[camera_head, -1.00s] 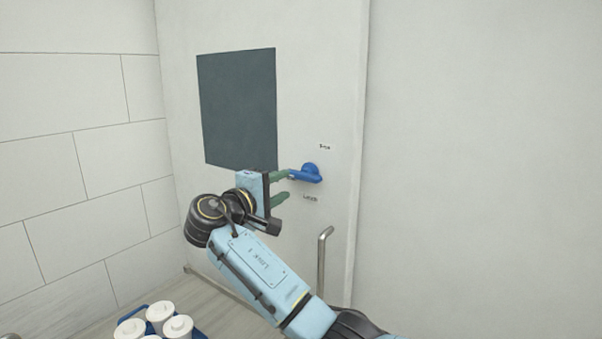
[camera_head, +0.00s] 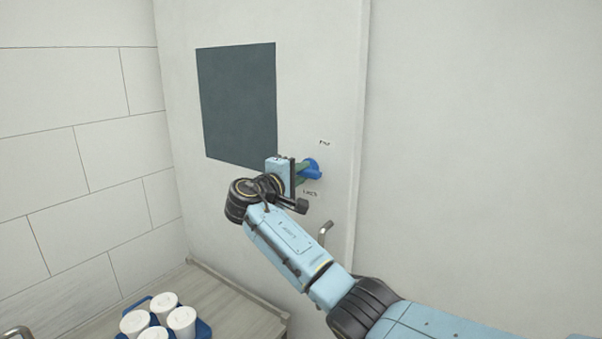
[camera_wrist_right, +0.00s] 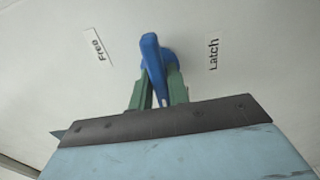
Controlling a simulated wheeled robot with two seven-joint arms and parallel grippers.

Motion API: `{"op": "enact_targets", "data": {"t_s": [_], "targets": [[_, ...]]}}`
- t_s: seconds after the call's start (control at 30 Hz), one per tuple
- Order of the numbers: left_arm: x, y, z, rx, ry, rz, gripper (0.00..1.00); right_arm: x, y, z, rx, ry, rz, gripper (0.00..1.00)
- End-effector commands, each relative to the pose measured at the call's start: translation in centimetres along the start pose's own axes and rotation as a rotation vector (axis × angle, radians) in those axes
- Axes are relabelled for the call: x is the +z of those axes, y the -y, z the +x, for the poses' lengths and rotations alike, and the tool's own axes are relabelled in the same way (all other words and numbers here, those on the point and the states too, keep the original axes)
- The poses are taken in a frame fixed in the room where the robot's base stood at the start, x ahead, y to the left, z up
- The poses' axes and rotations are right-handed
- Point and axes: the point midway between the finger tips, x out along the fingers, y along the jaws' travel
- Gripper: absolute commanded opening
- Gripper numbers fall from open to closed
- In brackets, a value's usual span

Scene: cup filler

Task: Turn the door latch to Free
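The blue door latch (camera_head: 315,172) sits on the pale door, its lever pointing left and partly hidden by my fingers. A small label (camera_head: 324,142) is above it and another (camera_head: 310,191) below. In the right wrist view these read "Free" (camera_wrist_right: 98,45) at left and "Latch" (camera_wrist_right: 213,52) at right. My right gripper (camera_head: 304,172) is at the latch. In the wrist view the blue lever (camera_wrist_right: 152,62) lies between its green fingers (camera_wrist_right: 156,88), which appear closed against both sides. My left gripper is not in view.
A dark panel (camera_head: 237,103) is on the door to the left. A metal bar handle (camera_head: 324,231) is below the latch, partly hidden by my arm. Several white cups (camera_head: 181,318) stand in a blue tray (camera_head: 203,328) at the lower left.

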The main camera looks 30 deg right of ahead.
Motion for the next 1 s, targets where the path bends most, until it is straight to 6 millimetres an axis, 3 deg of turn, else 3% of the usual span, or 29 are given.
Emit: {"op": "enact_targets", "data": {"t_s": [0.13, 0.47, 0.67, 1.0], "targets": [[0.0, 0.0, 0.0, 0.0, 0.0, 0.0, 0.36, 0.0, 0.0, 0.0, 0.0, 0.0, 0.0, 0.0], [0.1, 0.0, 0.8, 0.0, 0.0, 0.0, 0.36, 0.0, 0.2, 0.0, 0.0, 0.0, 0.033, 0.0], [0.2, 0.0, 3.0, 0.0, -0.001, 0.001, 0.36, 0.0, 0.5, -0.1, -0.001, -0.001, 0.136, 0.0], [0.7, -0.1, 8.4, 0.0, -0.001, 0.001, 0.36, -0.1, 0.7, -0.1, -0.002, -0.001, 0.436, 0.0]]}}
